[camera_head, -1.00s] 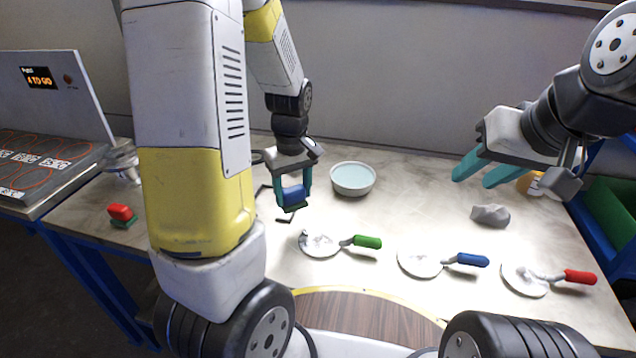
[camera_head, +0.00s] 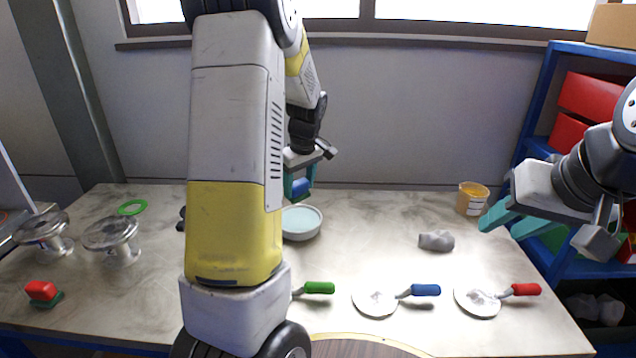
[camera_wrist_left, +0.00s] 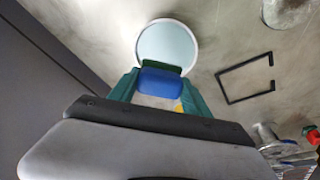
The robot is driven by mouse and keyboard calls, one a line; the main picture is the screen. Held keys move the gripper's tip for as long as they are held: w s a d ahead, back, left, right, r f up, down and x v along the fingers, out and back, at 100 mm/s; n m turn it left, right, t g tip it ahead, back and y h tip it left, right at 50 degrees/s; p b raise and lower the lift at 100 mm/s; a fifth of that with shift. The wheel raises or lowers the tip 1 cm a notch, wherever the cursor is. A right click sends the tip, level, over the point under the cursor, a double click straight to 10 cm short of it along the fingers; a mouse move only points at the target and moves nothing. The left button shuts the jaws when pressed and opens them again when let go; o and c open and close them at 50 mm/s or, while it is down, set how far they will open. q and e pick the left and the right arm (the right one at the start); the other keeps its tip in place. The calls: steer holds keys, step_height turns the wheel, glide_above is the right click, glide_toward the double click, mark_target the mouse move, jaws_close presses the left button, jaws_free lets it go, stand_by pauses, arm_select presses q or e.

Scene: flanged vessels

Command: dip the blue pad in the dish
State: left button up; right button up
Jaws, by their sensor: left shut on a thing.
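The blue pad (camera_head: 298,186), with a green part along one side, is held between the teal fingers of my left gripper (camera_head: 301,184). In the head view it appears raised above the back rim of the white dish (camera_head: 303,236), which holds pale blue liquid. In the left wrist view, the pad (camera_wrist_left: 160,83) overlaps the near edge of the dish (camera_wrist_left: 168,42), and a gap in height seems to remain. My left arm hides the dish's left side in the head view. My right gripper (camera_head: 513,222) is open and empty at the right, above the table.
Trowels with green (camera_head: 319,288), blue (camera_head: 425,290) and red (camera_head: 526,289) handles lie in front. Flanged metal vessels (camera_head: 112,238), a green ring (camera_head: 132,207) and a red pad (camera_head: 41,290) are at the left.

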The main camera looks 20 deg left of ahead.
mark_target(299, 195)
arm_select(q)
steer(key=shift+f, duration=4.4)
steer(key=shift+r, duration=0.1)
steer(key=shift+r, duration=2.6)
steer(key=shift+r, duration=1.95)
steer(key=shift+s, duration=0.15)
